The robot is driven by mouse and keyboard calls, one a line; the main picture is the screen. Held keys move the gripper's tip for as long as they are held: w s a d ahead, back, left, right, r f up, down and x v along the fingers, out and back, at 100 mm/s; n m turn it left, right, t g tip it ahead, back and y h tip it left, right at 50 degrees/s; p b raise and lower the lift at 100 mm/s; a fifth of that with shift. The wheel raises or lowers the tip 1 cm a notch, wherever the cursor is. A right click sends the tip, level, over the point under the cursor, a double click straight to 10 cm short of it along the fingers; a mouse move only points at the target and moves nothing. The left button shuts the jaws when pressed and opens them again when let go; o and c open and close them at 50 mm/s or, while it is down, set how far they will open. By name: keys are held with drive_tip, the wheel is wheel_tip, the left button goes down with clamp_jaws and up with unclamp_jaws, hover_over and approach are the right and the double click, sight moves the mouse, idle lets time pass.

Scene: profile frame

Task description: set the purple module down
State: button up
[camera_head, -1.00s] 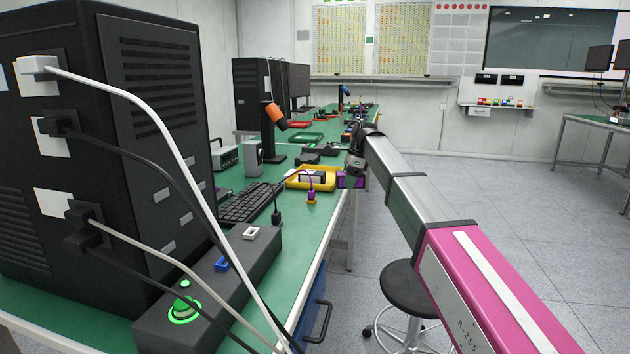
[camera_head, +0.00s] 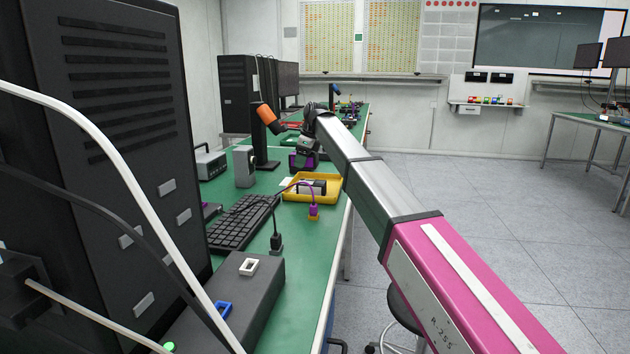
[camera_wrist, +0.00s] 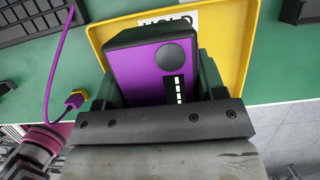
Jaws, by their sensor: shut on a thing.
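The purple module (camera_head: 302,161) is held in my gripper (camera_head: 305,146) at the back edge of a yellow tray (camera_head: 334,186). In the wrist view the module (camera_wrist: 140,72) has a purple face with a dark round spot, a strip of white marks and black sides. My gripper (camera_wrist: 160,98) is shut on it, with a jaw on each side. The yellow tray (camera_wrist: 238,40) shows behind and beside it, with a white label partly hidden by the module. I cannot tell the gap between module and tray or bench.
A purple cable with a yellow-banded plug (camera_head: 313,211) stands at the tray's front. The keyboard (camera_head: 243,222) lies to the left. An orange-headed stand (camera_head: 266,140) is close behind on the left. A black computer tower (camera_head: 120,110) fills the near left. The bench's right edge is close.

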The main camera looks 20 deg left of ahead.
drive_tip(key=w+f, duration=0.1)
drive_tip(key=w, duration=0.1)
drive_tip(key=w+d+f, duration=0.1)
drive_tip(key=w+f, duration=0.1)
drive_tip(key=w, duration=0.1)
drive_tip(key=w+d+f, duration=0.1)
drive_tip(key=w, duration=0.1)
drive_tip(key=shift+w+d+f, duration=0.2)
drive_tip(key=shift+w+f, duration=0.05)
drive_tip(key=shift+f, duration=2.15)
drive_tip(key=shift+f, duration=0.1)
drive_tip(key=o, duration=1)
drive_tip(key=v, duration=1.2)
drive_tip(key=shift+w, duration=0.1)
drive_tip(key=shift+d, duration=0.1)
